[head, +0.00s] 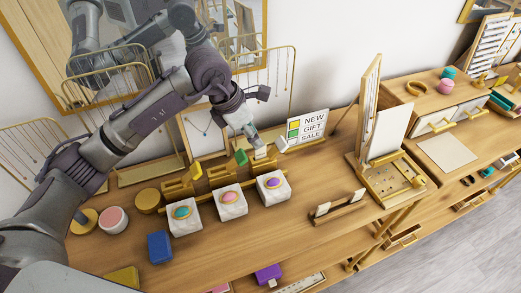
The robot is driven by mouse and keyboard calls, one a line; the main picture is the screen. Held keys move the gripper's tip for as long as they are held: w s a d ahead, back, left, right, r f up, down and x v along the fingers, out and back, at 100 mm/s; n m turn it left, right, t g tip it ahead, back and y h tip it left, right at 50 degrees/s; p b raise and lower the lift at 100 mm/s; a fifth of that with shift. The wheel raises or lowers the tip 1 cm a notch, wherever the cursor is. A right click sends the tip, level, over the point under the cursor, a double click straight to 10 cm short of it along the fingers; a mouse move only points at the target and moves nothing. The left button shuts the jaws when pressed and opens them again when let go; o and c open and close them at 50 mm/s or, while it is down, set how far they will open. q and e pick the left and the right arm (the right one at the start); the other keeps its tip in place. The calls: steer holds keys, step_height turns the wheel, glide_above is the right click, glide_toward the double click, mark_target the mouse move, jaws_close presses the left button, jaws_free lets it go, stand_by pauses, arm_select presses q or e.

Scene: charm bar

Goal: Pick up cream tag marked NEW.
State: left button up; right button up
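My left gripper (247,132) reaches down over the back of the counter, its fingers pointing at the small tags. A cream tag (261,153) stands in a gold holder just below the fingertips; whether they touch it is unclear. Another pale tag (281,145) is just right of it, in front of the sign. A green tag (241,157) and a yellow tag (196,170) stand to the left. No lettering is readable on the tags. The finger opening is too small to judge. My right gripper is not in view.
Three white blocks (231,205) with rings stand in front of the tags. A small rack (340,207) holds pale cards. Necklace stands are behind; a tall gold stand (372,130) is right.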

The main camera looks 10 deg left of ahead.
mark_target(260, 154)
arm_select(q)
steer(key=shift+d+f, duration=0.15)
steer(key=shift+f, duration=0.1)
steer(key=p+x, duration=0.3)
steer(key=shift+s+d+f, duration=0.1)
steer(key=shift+d+f, duration=0.05)
steer(key=shift+f, duration=0.1)
steer(key=shift+d+f, duration=0.15)
steer(key=shift+f, duration=0.45)
jaws_close()
